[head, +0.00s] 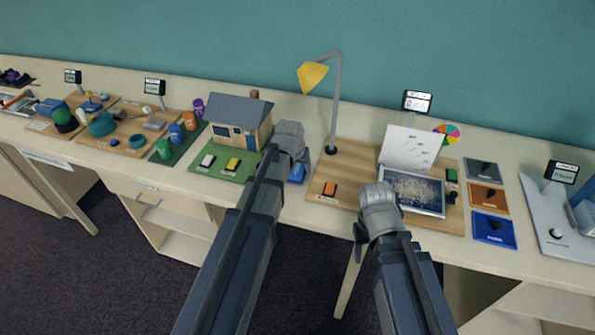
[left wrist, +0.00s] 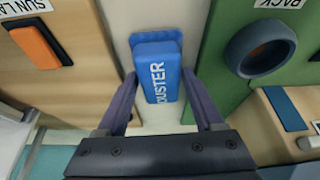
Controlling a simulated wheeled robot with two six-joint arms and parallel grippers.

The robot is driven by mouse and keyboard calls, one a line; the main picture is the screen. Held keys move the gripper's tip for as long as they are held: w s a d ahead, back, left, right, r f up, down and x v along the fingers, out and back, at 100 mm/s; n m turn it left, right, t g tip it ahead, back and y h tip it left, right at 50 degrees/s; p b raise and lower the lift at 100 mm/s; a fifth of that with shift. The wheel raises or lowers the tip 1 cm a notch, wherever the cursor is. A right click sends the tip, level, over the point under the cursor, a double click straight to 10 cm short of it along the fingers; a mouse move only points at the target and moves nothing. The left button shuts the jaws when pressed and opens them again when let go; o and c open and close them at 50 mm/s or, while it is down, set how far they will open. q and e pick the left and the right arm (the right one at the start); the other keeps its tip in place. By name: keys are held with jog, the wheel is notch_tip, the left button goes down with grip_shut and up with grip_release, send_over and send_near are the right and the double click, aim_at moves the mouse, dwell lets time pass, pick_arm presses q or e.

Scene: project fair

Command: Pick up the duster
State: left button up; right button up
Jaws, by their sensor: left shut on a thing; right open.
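The blue duster (left wrist: 158,78), with its name in white letters, lies on the pale table strip between a wooden board and a green board. In the head view only part of it shows (head: 297,173), beside my left wrist. My left gripper (left wrist: 160,92) has one finger on each side of the duster and is shut on it. In the head view my left gripper (head: 290,150) hides part of the duster. My right gripper (head: 372,215) is open at the table's front edge, before the board with the picture tray; its fingers are mostly hidden.
A model house (head: 240,120) on a green board stands left of the duster. A yellow lamp (head: 313,76) and an orange switch (head: 330,189) are on the wooden board to the right. A tray (head: 415,209) and coloured tiles (head: 490,198) are further right.

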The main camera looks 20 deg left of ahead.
pick_arm(q)
jog(key=shift+c, duration=0.5)
jog(key=shift+r, duration=0.1)
